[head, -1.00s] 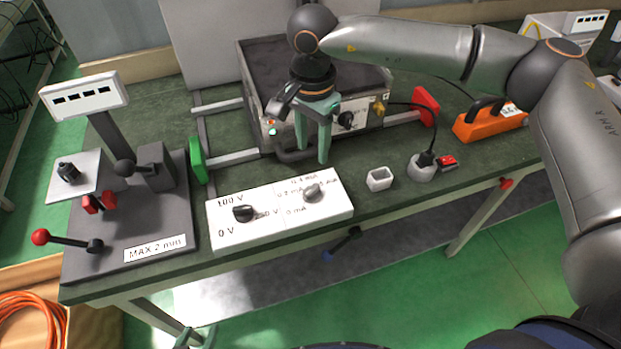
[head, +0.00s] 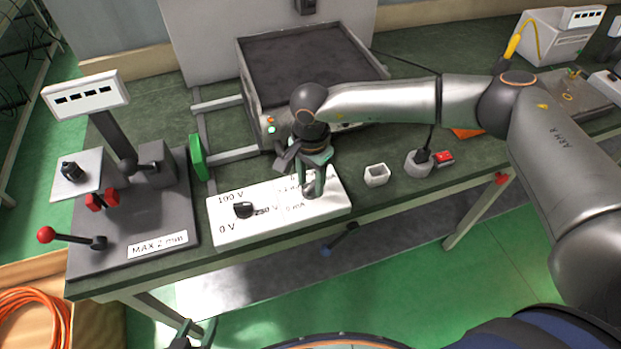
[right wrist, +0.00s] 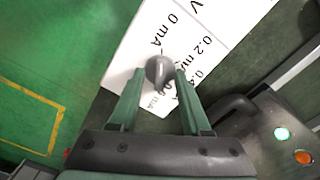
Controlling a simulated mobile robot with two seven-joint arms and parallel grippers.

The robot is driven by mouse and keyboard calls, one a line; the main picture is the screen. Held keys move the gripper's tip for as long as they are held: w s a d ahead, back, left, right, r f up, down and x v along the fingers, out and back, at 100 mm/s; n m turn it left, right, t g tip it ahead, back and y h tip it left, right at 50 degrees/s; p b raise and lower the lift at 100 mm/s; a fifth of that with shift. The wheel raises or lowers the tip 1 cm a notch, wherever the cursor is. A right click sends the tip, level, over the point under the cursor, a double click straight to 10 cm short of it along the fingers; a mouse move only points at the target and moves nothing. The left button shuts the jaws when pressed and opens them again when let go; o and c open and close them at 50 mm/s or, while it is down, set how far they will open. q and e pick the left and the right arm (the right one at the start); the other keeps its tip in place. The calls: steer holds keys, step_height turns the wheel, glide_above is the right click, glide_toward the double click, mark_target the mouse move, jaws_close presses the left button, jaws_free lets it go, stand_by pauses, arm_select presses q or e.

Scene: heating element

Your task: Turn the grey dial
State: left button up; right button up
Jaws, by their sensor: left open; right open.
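The grey dial (right wrist: 158,70) is a round knob with a raised grip on the white control box (head: 225,232), beside the mA markings. In the right wrist view it sits between the fingertips of my open right gripper (right wrist: 159,78), with a gap visible on at least the right side. In the head view my right gripper (head: 314,190) is over the right part of the box, and its fingers partly hide the grey dial (head: 308,191). I cannot tell whether they touch it. My left gripper (head: 193,334) shows only partly at the bottom edge, open and away from the box.
A black dial (head: 243,210) is on the same box, at the left. A grey stand with a red-knobbed lever (head: 46,234) is further left. A dark-topped heating unit (head: 300,58) is behind.

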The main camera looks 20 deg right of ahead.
steer(key=shift+c, duration=0.3)
jaws_close()
